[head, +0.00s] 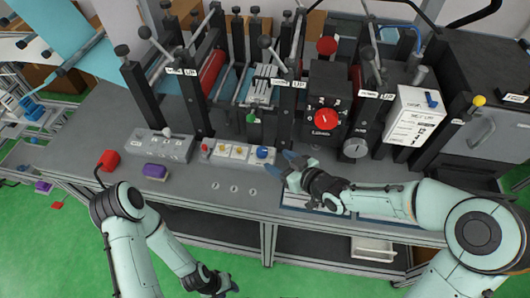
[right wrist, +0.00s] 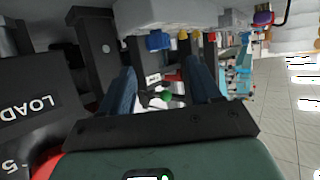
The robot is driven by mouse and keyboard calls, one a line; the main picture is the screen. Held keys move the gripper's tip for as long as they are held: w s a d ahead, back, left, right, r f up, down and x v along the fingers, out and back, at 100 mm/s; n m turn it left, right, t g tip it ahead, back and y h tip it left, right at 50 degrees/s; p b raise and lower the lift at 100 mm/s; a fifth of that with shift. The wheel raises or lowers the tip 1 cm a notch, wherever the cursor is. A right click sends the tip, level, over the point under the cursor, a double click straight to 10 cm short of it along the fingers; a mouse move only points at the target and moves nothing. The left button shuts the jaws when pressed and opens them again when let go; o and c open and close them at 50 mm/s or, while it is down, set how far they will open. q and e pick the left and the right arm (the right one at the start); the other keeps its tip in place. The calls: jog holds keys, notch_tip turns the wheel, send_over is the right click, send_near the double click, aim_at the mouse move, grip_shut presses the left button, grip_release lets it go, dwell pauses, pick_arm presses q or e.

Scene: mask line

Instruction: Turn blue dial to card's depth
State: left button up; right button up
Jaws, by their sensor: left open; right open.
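The blue dial (head: 263,152) is a round blue knob at the right end of a small grey control box (head: 238,154) on the bench's front part. It also shows in the right wrist view (right wrist: 158,41), on the pale box beyond the fingertips. My right gripper (head: 280,163) is open and empty, just right of the blue dial, apparently apart from it. Its two blue fingers show in the right wrist view (right wrist: 162,80). A white card (head: 413,116) with dark lettering stands on the right; its writing is too small to read. My left gripper (head: 226,289) is open and empty, low in front of the bench.
Yellow buttons (head: 239,151) sit beside the blue dial. A black LOAD unit with a red dial (head: 325,116) stands behind my right gripper, with a grey knob (head: 356,148) nearby. Another grey box (head: 163,147) stands left.

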aim_at(265, 154)
pick_arm(q)
jog(key=shift+w+r, duration=0.2)
jog(key=shift+w, duration=0.05)
pick_arm(e)
jog(key=x, duration=0.8)
jog(key=shift+w+d, duration=0.1)
jog(key=shift+d, duration=0.05)
jog(key=c, duration=1)
jog(key=b, duration=0.2)
jog(key=f+m+t+h+b, duration=0.1)
jog(key=b, duration=0.2)
jog(key=shift+s+h, duration=0.25)
jog(key=shift+h, duration=0.05)
jog(key=shift+c, duration=0.2)
jog(key=shift+r+b, duration=0.1)
jog(key=shift+b, duration=0.3)
pick_arm(q)
jog(key=s+f, duration=0.3)
jog(key=f, duration=0.4)
jog(key=shift+s+f+g, duration=0.2)
jog(key=shift+s+g, duration=0.1)
pick_arm(e)
jog(key=shift+w+r+m, duration=0.1)
jog(key=shift+r+m, duration=0.15)
jog(key=shift+m, duration=0.05)
